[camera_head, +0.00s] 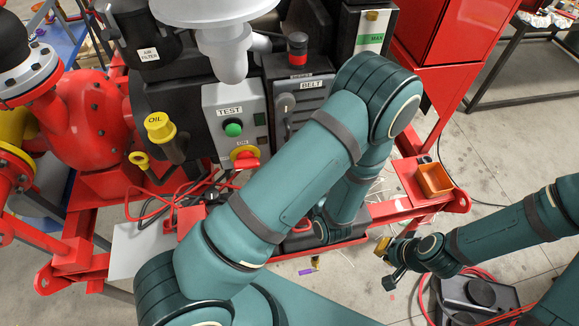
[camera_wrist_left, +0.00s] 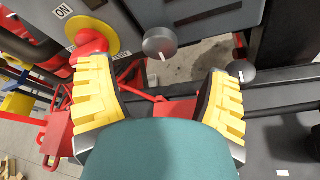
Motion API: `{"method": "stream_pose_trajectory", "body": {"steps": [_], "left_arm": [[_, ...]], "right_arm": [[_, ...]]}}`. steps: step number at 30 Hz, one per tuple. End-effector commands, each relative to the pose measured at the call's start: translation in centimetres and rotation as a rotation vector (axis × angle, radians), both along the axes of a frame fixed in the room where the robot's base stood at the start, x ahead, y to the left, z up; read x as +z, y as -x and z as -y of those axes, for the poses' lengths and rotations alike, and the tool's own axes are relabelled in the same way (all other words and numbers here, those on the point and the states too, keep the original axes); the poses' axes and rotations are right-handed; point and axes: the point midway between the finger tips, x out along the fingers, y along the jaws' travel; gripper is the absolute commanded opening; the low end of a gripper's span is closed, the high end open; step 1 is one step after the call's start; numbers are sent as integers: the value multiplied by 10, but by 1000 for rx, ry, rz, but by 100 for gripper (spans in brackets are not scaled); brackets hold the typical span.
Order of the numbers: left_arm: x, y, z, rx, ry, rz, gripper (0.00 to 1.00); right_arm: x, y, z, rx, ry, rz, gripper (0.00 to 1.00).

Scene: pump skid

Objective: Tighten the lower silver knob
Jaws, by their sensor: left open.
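Two round silver-grey knobs show in the left wrist view. One knob (camera_wrist_left: 159,43) is between and just beyond the fingertips. The other, smaller knob (camera_wrist_left: 241,71) is lower in the picture, close to the right finger. My left gripper (camera_wrist_left: 160,78) is open, with yellow ribbed pads wide apart. I see no contact with either knob. In the head view my left arm hides this gripper and the knobs. My right gripper (camera_head: 386,264) is small at the lower right, away from the skid; its jaw opening is unclear.
A panel (camera_head: 234,120) has a green TEST button and a red switch on a yellow plate (camera_wrist_left: 95,36). A yellow OIL cap (camera_head: 159,126), loose cables and red frame rails are nearby. An orange bin (camera_head: 434,179) sits on the right rail. Floor at right is partly open.

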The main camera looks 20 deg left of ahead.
Motion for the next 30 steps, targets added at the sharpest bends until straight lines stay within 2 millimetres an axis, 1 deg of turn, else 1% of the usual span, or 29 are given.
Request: {"method": "stream_pose_trajectory", "body": {"steps": [1, 3, 9, 15, 30], "left_arm": [[4, 6, 8, -3, 1, 1, 78], [7, 14, 17, -4, 0, 0, 78], [15, 28, 34, -1, 1, 1, 78], [17, 33, 39, 1, 0, 1, 78], [17, 33, 38, 1, -1, 0, 78]], "right_arm": [[0, 0, 0, 0, 0, 0, 0], [0, 0, 0, 0, 0, 0, 0], [0, 0, 0, 0, 0, 0, 0], [0, 0, 0, 0, 0, 0, 0], [0, 0, 0, 0, 0, 0, 0]]}}
